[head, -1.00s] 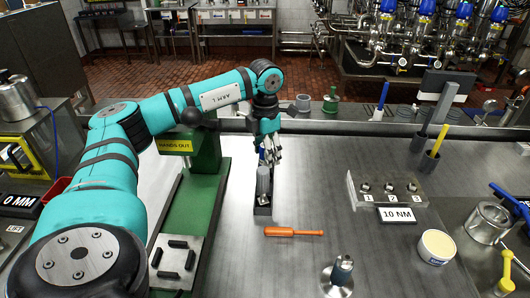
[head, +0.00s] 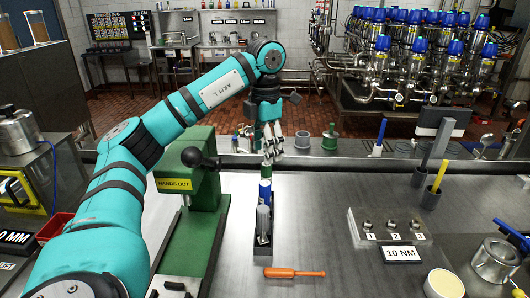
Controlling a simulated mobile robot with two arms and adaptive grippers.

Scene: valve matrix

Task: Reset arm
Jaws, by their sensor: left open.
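A grey metal piece stands in the holder. My right gripper is not in view.
A green press (head: 200,180) with a "HANDS OUT" label stands left of the holder. An orange-handled tool (head: 293,272) lies in front. A numbered block (head: 390,228) and "10 NM" sign (head: 402,254) are to the right. The bench between is clear.

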